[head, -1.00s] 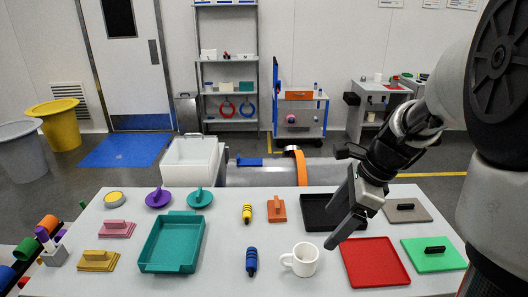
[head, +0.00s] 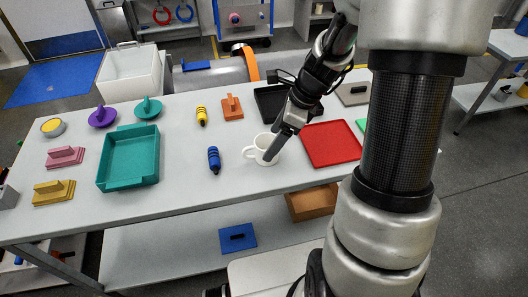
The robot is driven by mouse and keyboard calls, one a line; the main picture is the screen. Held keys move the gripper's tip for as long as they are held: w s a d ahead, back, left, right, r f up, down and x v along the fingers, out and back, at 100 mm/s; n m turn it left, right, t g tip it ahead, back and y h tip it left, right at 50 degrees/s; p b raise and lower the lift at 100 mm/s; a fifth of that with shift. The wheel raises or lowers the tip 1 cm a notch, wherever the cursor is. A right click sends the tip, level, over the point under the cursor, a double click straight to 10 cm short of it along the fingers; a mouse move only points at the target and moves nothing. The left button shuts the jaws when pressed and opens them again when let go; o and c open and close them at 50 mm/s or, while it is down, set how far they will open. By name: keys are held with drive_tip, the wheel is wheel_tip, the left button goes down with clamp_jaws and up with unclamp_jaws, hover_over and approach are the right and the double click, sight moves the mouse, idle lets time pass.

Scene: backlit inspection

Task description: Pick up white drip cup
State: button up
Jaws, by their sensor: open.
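The white drip cup (head: 261,147) stands upright near the front middle of the white table (head: 200,185), with its handle towards the left. My gripper (head: 271,156) reaches down from the upper right and is open. Its dark fingers overlap the cup's right side and rim in this view, hiding part of it. Only one finger shows clearly. I cannot tell whether the fingers touch the cup or are just in front of it, and nothing is seen held.
A blue ribbed grip (head: 214,160) stands left of the cup. A red tray (head: 330,143) lies to its right and a black tray (head: 268,103) behind. A teal tray (head: 130,158) is farther left.

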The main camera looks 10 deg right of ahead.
drive_tip(key=x, duration=0.4)
drive_tip(key=shift+w+f+b, duration=0.2)
drive_tip(key=shift+w+b, duration=0.05)
drive_tip(key=shift+b, duration=0.1)
drive_tip(key=shift+c, duration=0.4)
drive_tip(key=c, duration=1)
drive_tip(key=shift+c, duration=0.2)
drive_tip(key=shift+r, duration=0.15)
